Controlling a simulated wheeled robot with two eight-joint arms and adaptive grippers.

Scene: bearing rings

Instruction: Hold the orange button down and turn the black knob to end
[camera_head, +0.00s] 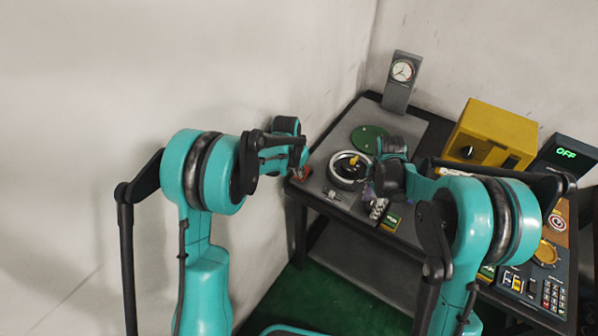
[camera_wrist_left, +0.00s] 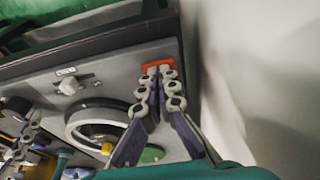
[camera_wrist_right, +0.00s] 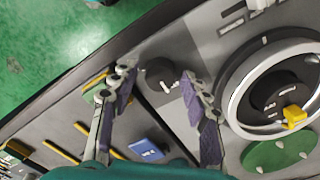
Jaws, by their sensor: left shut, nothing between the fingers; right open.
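The orange button (camera_head: 301,175) is at the near left corner of the grey worktop. In the left wrist view the orange button (camera_wrist_left: 157,67) shows at my left gripper's fingertips. My left gripper (camera_wrist_left: 158,78) is shut and empty, its tips over the button; whether they press it I cannot tell. The black knob (camera_wrist_right: 161,75) stands between the two fingers of my right gripper (camera_wrist_right: 157,80), which is open, one finger on each side. I cannot tell whether they touch it. In the head view my right gripper and arm hide the knob.
A large dial with a pale ring and yellow tab (camera_wrist_right: 294,116) lies beside my right gripper, with a green disc (camera_wrist_right: 280,153) next to it. A gauge (camera_head: 402,71), a yellow box (camera_head: 494,130) and an OFF display (camera_head: 566,154) stand behind. A wall borders the left.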

